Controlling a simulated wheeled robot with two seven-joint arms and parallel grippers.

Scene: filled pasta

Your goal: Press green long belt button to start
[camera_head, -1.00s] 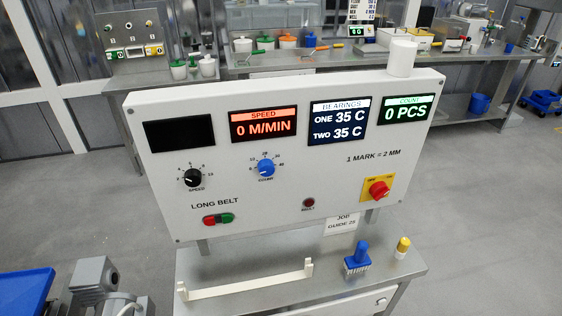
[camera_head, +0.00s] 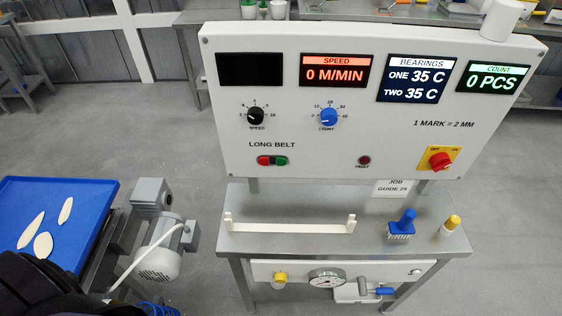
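The white control panel (camera_head: 330,150) stands upright in the middle right of the head view. Under its LONG BELT label sits a small button pair: the green button (camera_head: 281,161) on the right and the red button (camera_head: 264,160) on the left. The speed display (camera_head: 334,70) reads 0 M/MIN and the count display (camera_head: 492,79) reads 0 PCS. A black part at the lower left corner looks like my own arm. Neither gripper's fingers show in this view.
A steel table (camera_head: 280,240) below the panel holds a white bracket (camera_head: 290,228), a blue brush (camera_head: 402,226) and a yellow-capped bottle (camera_head: 450,225). A grey motor (camera_head: 160,255) and a blue belt (camera_head: 90,193) with pale dough pieces are at left. Grey floor lies clear between.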

